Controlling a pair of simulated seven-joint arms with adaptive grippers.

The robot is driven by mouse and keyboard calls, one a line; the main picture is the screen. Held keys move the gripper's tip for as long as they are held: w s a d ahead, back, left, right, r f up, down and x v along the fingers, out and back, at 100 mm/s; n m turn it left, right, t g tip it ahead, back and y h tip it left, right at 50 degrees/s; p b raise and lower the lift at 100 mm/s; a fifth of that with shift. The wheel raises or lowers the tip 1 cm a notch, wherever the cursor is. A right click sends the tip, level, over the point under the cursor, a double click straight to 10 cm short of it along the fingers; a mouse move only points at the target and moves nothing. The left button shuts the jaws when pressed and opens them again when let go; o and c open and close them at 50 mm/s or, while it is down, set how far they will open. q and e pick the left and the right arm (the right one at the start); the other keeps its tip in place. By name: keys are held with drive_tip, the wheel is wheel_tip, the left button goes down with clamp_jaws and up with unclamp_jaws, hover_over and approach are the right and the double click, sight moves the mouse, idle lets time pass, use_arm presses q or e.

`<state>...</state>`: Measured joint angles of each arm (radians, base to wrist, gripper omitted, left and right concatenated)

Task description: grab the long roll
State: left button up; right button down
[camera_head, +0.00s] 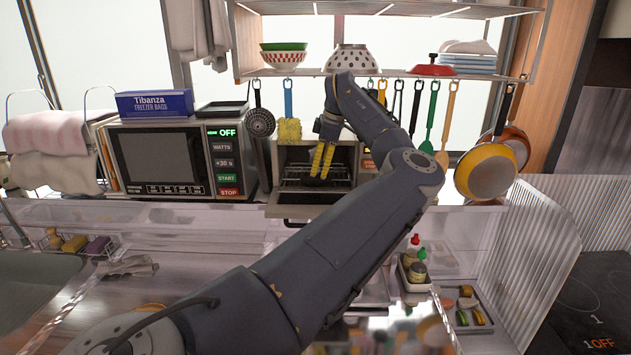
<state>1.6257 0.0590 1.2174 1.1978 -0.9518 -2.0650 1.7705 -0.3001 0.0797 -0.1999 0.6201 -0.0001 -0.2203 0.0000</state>
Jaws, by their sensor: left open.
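My left arm reaches in from the lower left, and its gripper (322,172) has yellow fingers pointing down. The fingers are slightly apart, at the open front of a small toaster oven (285,150). The oven's door (290,211) is folded down and its wire rack shows. I cannot clearly make out a long roll; my arm and gripper hide part of the oven and counter. Small food pieces lie in a tray (477,325) at the lower right, but none is clearly a long roll. My right gripper is not in view.
A microwave (160,157) stands left of the oven, with a freezer bag box (155,103) on top. Utensils and pans (486,172) hang under a shelf (300,72). A caddy with bottles (414,283) stands near the tray. A clear ribbed panel (535,255) rises at right.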

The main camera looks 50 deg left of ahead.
sight(316, 177)
use_arm(q)
drive_tip(key=shift+x, duration=2.65)
drive_tip(key=shift+a, duration=0.1)
drive_tip(key=shift+c, duration=0.5)
drive_tip(key=c, duration=1.2)
drive_tip(key=shift+c, duration=0.2)
drive_tip(key=shift+r, duration=0.1)
